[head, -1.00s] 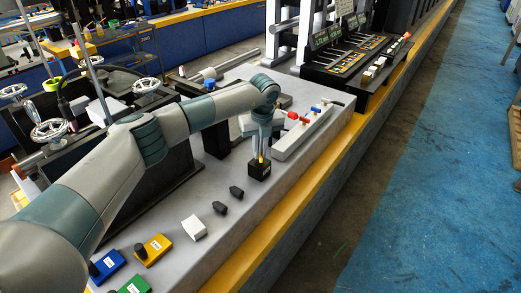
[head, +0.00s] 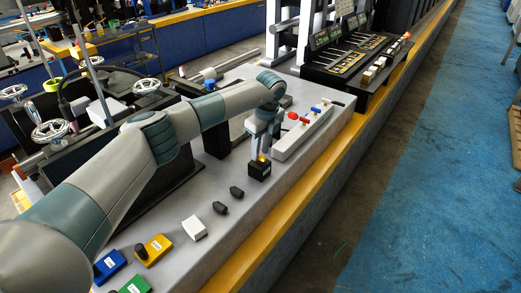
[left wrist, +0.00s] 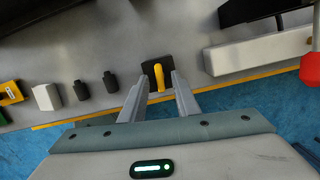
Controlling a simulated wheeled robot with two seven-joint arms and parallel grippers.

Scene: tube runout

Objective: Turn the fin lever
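The fin lever (left wrist: 159,76) is a small upright yellow fin on a black square block (head: 259,171) that stands on the grey bench top. In the head view only a bit of yellow shows above the block, under my left gripper (head: 262,153). In the left wrist view my left gripper (left wrist: 160,84) is open, with one finger on each side of the yellow fin and a gap to it on both sides. I cannot tell how far down the fingertips reach beside it. My right gripper is not in view.
Two small black knobs (head: 220,208) and a white block (head: 194,228) stand nearer on the bench. A long pale block (head: 300,134) with red and blue knobs lies close behind the lever. The bench's yellow edge (head: 290,220) runs along the right.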

